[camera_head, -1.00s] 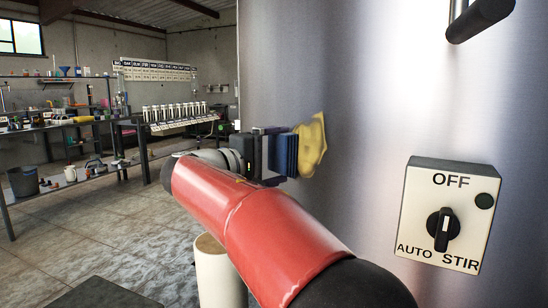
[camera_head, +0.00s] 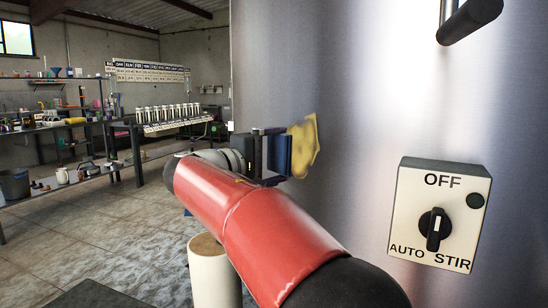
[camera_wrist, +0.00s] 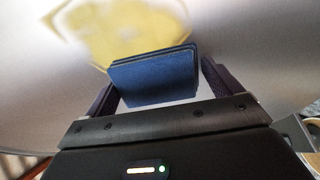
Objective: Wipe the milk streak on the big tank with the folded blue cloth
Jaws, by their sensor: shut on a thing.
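The big tank (camera_head: 345,110) is the tall brushed-metal wall on the right. The milk streak (camera_head: 304,146) is a yellowish patch on its side; it also shows at the top of the wrist view (camera_wrist: 130,28). My gripper (camera_head: 270,154) is shut on the folded blue cloth (camera_wrist: 155,77), which sits between its two fingers. In the head view the cloth (camera_head: 279,155) is just left of the streak and overlaps its edge in the picture. In the wrist view the cloth's top edge lies at the streak's lower border. I cannot tell whether cloth and tank touch.
A switch box (camera_head: 438,215) marked OFF, AUTO and STIR is on the tank at right, below a dark handle (camera_head: 468,20). Benches with bottles and a grey bucket (camera_head: 14,185) stand at left. The tiled floor (camera_head: 110,225) between is open.

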